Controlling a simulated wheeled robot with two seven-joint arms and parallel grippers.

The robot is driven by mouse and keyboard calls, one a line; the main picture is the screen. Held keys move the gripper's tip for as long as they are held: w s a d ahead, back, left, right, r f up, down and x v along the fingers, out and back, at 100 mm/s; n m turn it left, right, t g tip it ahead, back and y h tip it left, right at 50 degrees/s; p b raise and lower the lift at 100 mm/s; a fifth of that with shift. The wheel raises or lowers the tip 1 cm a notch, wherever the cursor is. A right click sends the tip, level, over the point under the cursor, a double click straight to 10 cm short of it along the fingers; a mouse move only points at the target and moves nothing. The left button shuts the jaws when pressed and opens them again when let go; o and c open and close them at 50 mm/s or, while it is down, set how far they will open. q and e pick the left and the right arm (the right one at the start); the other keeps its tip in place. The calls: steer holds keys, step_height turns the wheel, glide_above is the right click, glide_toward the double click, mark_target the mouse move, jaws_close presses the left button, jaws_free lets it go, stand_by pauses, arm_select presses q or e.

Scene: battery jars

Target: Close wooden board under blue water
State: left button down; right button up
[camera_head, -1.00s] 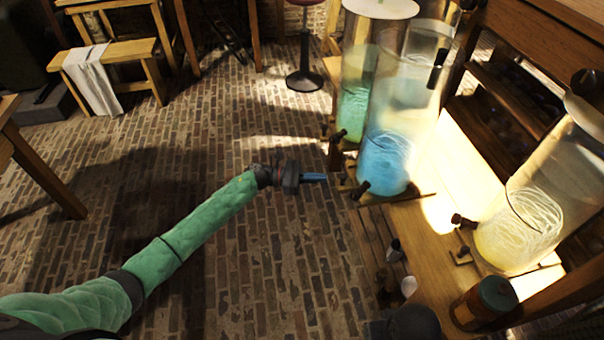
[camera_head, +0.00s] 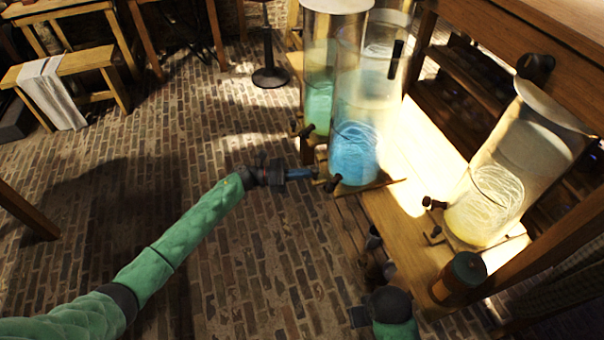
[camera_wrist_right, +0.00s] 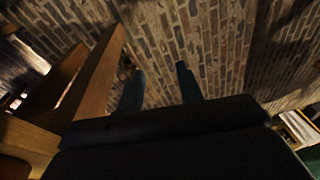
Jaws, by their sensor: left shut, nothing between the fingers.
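The jar of blue water (camera_head: 354,152) stands on the wooden bench in the head view. A thin wooden board (camera_head: 381,185) shows under its base, its right end sticking out past the jar. A dark tap or knob sits at the jar's lower left. My left gripper (camera_head: 314,173) is shut and empty, just left of the jar's base. Its tip is close to the tap and the board's left side; I cannot tell whether it touches. My right gripper (camera_wrist_right: 160,88) shows in the right wrist view with its fingers apart and nothing between them.
A green-water jar (camera_head: 318,100) stands behind left of the blue one. A yellow-water jar (camera_head: 485,205) stands to the right. A dark lidded canister (camera_head: 460,278) sits at the bench's near end.

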mark_target(327, 167)
arm_select(q)
steer(key=shift+d, duration=0.15)
